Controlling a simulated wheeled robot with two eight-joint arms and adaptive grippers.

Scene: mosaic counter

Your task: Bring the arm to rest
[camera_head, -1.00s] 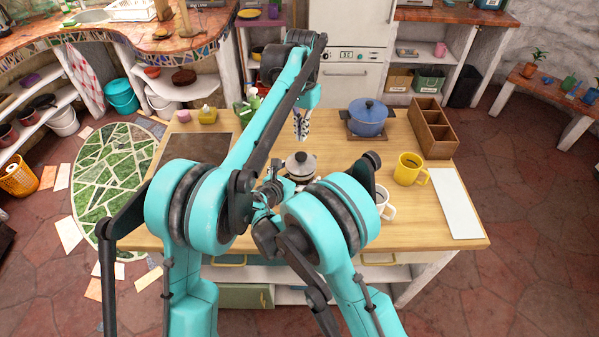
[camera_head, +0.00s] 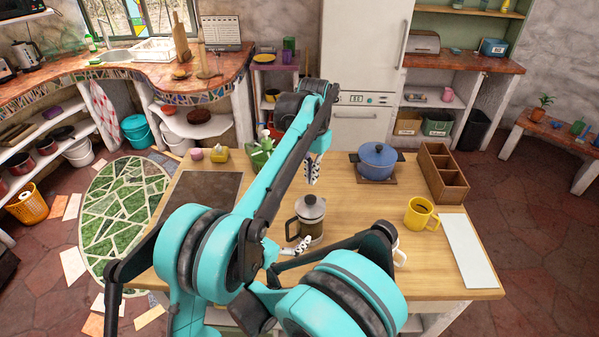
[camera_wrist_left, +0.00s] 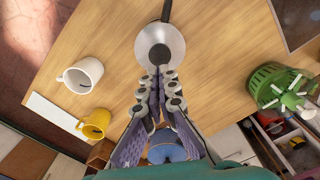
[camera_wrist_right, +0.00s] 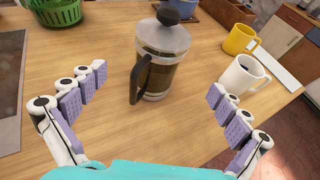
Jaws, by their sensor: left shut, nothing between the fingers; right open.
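A French press (camera_head: 309,218) with a dark handle and metal lid stands upright on the wooden counter (camera_head: 340,262). My left gripper (camera_head: 313,170) is shut and empty, held above the counter behind the press. In the left wrist view its fingertips (camera_wrist_left: 160,78) point toward the press lid (camera_wrist_left: 160,46). My right gripper (camera_head: 283,250) is low at the near side of the press, partly hidden by my arm. In the right wrist view its fingers (camera_wrist_right: 155,82) are spread wide and empty. The press (camera_wrist_right: 160,62) stands beyond them, apart from both fingers.
A white mug (camera_wrist_right: 243,75) and a yellow mug (camera_head: 419,213) stand right of the press. A green basket (camera_wrist_left: 268,88) and a dark mat (camera_head: 200,196) are on the left.

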